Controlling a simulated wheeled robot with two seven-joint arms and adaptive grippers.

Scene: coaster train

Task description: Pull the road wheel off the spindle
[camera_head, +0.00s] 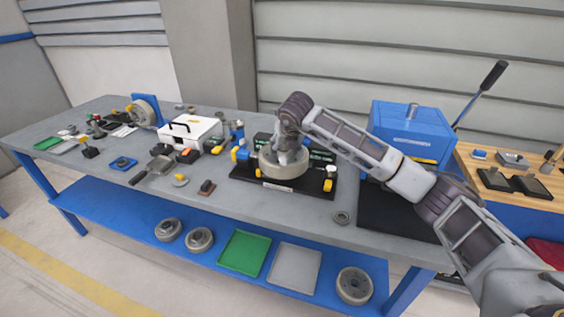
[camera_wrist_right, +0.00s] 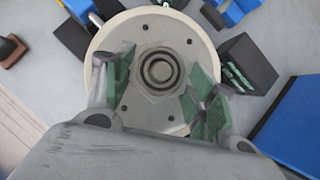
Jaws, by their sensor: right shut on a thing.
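The road wheel (camera_head: 283,172) is a pale grey disc lying flat above a black base plate (camera_head: 250,178) on the workbench. In the right wrist view the wheel (camera_wrist_right: 130,33) fills the upper middle, with small bolt holes around a ringed centre (camera_wrist_right: 160,68). My right gripper (camera_head: 288,152) reaches down over the wheel from above. Its green-padded fingers (camera_wrist_right: 163,92) stand on either side of the raised hub and are shut on the wheel there. The spindle's shaft is hidden under the wheel and gripper. My left gripper is not in view.
Yellow-and-black pieces (camera_head: 329,184) and dark blocks stand close around the wheel. A white case (camera_head: 190,132) is to the left, a blue box (camera_head: 412,130) to the right. The lower shelf holds more wheels (camera_head: 353,285), a green tray (camera_head: 243,254) and a grey tray (camera_head: 294,268).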

